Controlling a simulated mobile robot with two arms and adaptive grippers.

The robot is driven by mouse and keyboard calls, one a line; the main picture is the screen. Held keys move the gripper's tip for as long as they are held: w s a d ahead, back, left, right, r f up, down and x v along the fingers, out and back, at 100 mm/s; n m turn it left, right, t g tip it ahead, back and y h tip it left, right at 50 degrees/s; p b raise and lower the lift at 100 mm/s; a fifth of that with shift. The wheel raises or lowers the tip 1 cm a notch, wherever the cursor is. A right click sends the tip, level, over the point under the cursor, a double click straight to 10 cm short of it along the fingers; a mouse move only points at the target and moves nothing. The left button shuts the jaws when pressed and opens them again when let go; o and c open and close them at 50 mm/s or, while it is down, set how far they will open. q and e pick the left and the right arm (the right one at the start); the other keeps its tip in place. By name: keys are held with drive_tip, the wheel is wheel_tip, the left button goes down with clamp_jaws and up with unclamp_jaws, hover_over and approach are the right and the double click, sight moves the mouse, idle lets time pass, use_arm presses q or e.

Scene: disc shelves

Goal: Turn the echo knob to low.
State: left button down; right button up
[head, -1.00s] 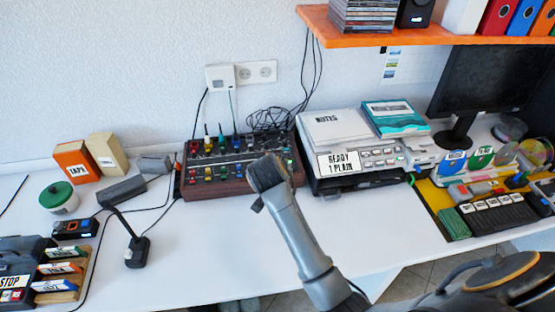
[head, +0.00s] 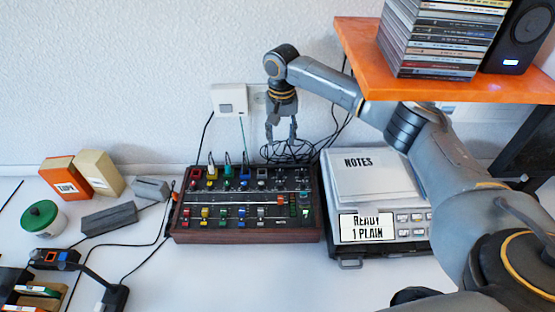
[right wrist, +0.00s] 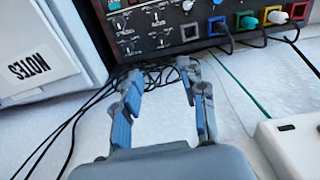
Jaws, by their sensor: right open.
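The mixer box (head: 248,232), dark with wooden sides, stands on the white desk with rows of coloured knobs, sliders and plugged cables. In the right wrist view its panel (right wrist: 165,48) shows small dark knobs with white labels at upper left. The labels are too small to read, so I cannot tell which knob is echo. My right gripper (head: 281,138) is open and empty, pointing down above the cables behind the mixer's right part. In the right wrist view the fingers (right wrist: 163,74) stand apart, short of the panel. My left gripper is not in view.
A grey machine (head: 383,228) with a "NOTES" lid stands right of the mixer. An orange shelf (head: 440,82) with stacked discs (head: 440,35) overhangs my right arm. Black cables (head: 290,152) lie behind the mixer. A white wall box (head: 229,99) is close by.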

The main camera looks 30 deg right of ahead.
sight(280, 171)
drive_tip(key=f, duration=0.4)
drive_tip(key=f+p, duration=0.1)
drive_tip(key=f, duration=0.7)
drive_tip(key=shift+s+a+f, duration=0.25)
drive_tip(key=shift+a, duration=0.1)
drive_tip(key=shift+f, duration=0.4)
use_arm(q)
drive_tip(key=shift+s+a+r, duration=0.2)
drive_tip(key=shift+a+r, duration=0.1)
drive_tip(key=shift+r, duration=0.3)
use_arm(e)
drive_tip(key=shift+c, duration=0.3)
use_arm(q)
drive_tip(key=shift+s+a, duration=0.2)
use_arm(e)
clamp_jaws()
